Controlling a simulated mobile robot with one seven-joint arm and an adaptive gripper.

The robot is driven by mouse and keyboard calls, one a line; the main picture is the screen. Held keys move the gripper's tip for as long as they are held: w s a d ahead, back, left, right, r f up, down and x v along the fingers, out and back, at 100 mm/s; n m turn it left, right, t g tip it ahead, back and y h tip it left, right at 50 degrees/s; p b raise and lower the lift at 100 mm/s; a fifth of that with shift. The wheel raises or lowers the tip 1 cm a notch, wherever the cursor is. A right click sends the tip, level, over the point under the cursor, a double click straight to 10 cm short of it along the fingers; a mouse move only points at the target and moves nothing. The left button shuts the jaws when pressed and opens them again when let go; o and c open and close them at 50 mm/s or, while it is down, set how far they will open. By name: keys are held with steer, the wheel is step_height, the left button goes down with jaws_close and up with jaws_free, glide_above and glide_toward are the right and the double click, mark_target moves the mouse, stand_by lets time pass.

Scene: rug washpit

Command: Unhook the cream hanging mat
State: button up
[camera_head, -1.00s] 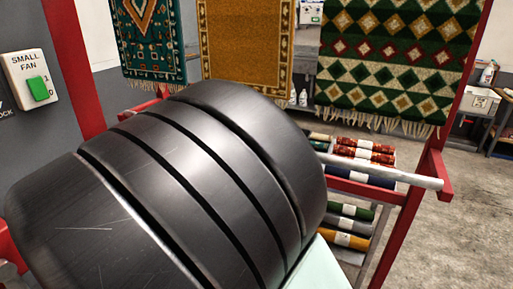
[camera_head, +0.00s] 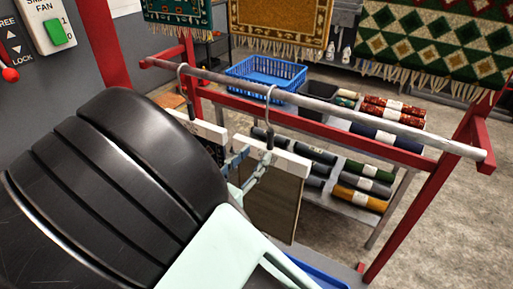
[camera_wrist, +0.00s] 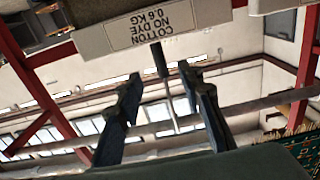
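A cream header bar (camera_head: 292,162) hangs by a metal hook (camera_head: 270,96) with a black stem from the steel rail (camera_head: 350,115). Below it hangs a mat (camera_head: 272,205) that looks brownish in shade, so its cream colour is not clear. My arm hides part of the mat.
A second hook (camera_head: 183,76) with a pale bar (camera_head: 196,122) hangs on the rail to the left. A blue crate (camera_head: 270,73) and a shelf of rolled rugs (camera_head: 365,170) stand behind. A red post (camera_head: 435,190) supports the rail's right end. Patterned rugs hang farther back.

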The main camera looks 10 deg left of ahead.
mark_target(268, 140)
steer(key=shift+b+x, duration=0.6)
steer(key=shift+x, duration=3.9)
jaws_close()
steer(key=shift+r, duration=0.1)
steer(key=shift+r+p, duration=1.95)
steer(key=shift+r, duration=0.25)
